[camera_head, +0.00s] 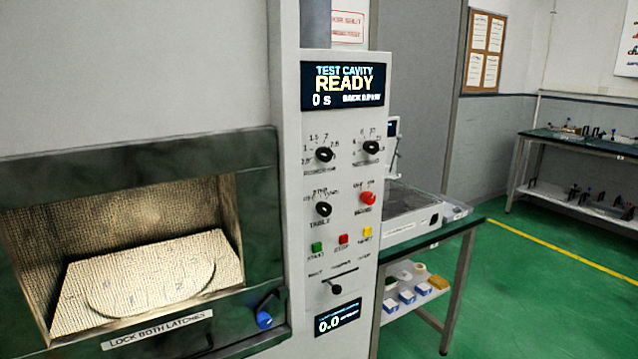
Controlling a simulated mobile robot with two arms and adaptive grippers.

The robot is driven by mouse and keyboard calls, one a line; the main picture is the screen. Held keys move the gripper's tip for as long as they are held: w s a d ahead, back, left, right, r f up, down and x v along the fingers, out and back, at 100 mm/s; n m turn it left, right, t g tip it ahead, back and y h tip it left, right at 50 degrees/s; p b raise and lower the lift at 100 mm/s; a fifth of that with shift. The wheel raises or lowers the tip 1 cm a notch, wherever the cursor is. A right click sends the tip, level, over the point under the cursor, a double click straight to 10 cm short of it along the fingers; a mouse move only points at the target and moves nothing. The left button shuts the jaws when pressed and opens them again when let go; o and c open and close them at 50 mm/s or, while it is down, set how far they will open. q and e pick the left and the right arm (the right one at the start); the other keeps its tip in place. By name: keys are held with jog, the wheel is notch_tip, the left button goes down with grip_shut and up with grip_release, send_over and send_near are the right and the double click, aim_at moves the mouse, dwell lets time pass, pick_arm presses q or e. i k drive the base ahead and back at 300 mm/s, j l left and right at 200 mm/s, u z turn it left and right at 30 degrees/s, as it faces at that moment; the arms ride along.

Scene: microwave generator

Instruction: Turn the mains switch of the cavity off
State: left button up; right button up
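The mains switch (367,198) is a red rotary knob on the right side of the cavity's control panel (294,180). Small lettering sits above and below it; which way it points is too small to tell. The display (343,85) at the panel's top is lit and reads TEST CAVITY READY, 0 s. The cavity (135,215) fills the left, with a round marked plate visible inside. Neither of my grippers shows in the head view.
Black knobs (324,154) and green, red and yellow buttons (343,239) surround the switch. A blue-knobbed latch (264,319) juts out at the cavity's lower right. A bench (452,226) stands behind the panel at right. Green floor beyond is open.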

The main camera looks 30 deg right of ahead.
aim_at(368, 197)
jog(key=z, duration=1.25)
